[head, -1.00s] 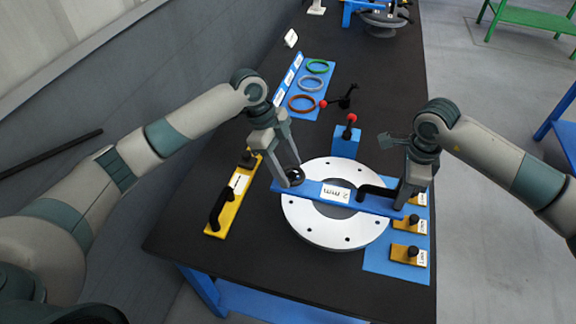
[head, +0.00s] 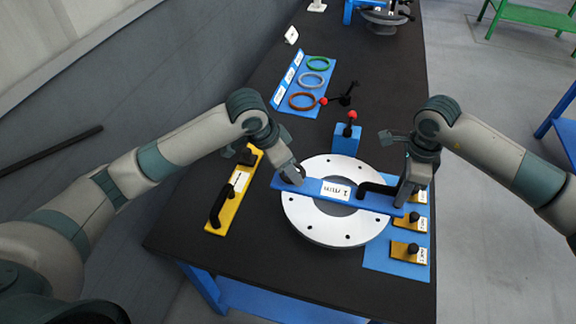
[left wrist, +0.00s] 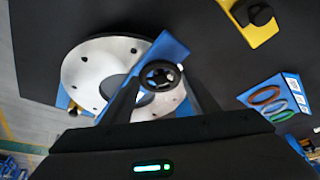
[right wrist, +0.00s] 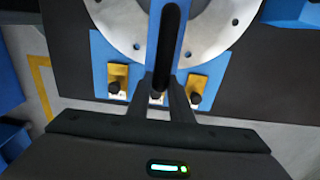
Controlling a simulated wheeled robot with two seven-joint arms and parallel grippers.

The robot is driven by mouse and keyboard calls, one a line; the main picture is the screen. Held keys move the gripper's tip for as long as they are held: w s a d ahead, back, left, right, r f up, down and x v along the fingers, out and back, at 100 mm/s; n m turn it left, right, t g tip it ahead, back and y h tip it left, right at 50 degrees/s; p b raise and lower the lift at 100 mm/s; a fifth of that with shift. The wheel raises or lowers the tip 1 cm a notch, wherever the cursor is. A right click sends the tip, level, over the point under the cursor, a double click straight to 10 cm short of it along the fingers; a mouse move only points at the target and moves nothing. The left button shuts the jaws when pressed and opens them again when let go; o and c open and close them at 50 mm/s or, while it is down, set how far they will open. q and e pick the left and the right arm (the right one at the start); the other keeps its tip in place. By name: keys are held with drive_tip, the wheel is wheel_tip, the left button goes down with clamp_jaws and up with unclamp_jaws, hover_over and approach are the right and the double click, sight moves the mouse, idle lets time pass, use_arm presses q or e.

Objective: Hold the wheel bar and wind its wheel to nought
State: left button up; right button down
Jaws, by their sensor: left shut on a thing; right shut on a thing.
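The blue wheel bar (head: 312,188) lies across the white flange ring (head: 311,222), and its label reads "1 mm". My left gripper (head: 291,176) is at the bar's left end, shut on the black wheel, which shows between its fingers in the left wrist view (left wrist: 160,76). My right gripper (head: 400,200) is shut on the bar's black handle (head: 374,190) at the right end. The handle also shows between the fingers in the right wrist view (right wrist: 169,50).
Yellow blocks with black knobs sit on a blue mat (head: 385,265) at the right. A blue block (head: 346,140) with a red-knobbed lever stands behind. Coloured rings (head: 301,101) lie farther back.

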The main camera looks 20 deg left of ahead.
use_arm(q)
drive_tip(key=n, duration=0.1)
drive_tip(key=n+y, duration=0.1)
drive_tip(key=n, duration=0.1)
drive_tip(key=n+t, duration=0.1)
drive_tip(key=shift+s+d+n, duration=0.2)
drive_tip(key=shift+d+n, duration=0.1)
drive_tip(key=n+y, duration=0.2)
drive_tip(key=n, duration=0.3)
drive_tip(key=shift+d, duration=0.2)
drive_tip(key=o, duration=1)
drive_tip(key=shift+o, duration=0.2)
drive_tip(key=shift+v, duration=2.25)
drive_tip(key=v, duration=0.7)
drive_tip(key=shift+s+d+r, duration=0.2)
drive_tip(key=shift+d, duration=0.05)
